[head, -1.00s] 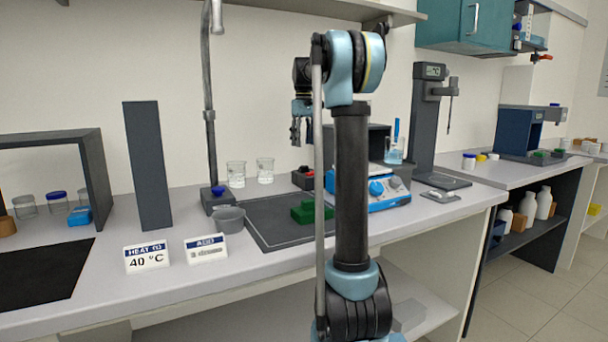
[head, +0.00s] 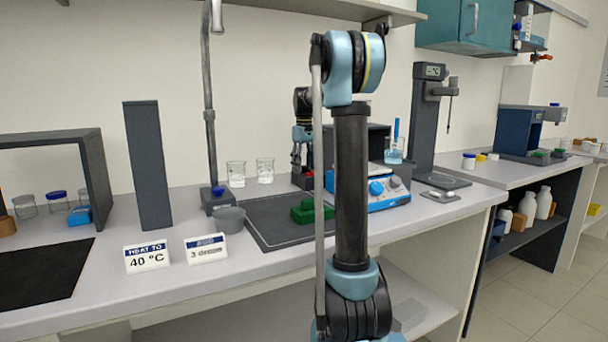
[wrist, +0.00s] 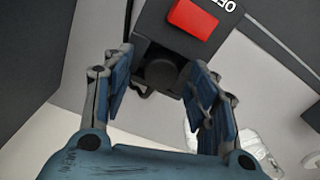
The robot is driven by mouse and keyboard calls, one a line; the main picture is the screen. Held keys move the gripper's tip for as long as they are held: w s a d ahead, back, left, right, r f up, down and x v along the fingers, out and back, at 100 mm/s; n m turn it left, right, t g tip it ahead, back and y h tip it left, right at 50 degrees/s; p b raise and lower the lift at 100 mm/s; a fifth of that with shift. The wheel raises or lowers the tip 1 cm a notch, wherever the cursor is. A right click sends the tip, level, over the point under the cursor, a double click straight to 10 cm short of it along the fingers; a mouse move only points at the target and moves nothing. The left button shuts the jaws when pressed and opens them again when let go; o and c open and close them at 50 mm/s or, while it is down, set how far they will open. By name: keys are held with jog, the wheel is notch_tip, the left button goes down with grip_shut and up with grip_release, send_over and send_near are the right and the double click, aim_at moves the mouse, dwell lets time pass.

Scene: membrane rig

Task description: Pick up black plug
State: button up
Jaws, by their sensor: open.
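The black plug (wrist: 163,73) shows in the wrist view as a dark round piece at the near end of a dark box with a red switch (wrist: 193,19) marked OFF. My gripper (wrist: 165,85) is open, with one finger on each side of the plug and no clear contact. In the head view my gripper (head: 302,170) points down over the dark switch box (head: 303,182) at the back of the bench. The plug cannot be made out there.
Glass beakers (head: 236,173) stand left of the switch box. A dark mat (head: 265,222) with a green block (head: 305,214) lies in front.

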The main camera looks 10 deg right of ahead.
jog(key=shift+c, duration=0.3)
jog(key=c, duration=1.1)
jog(key=shift+o, duration=0.2)
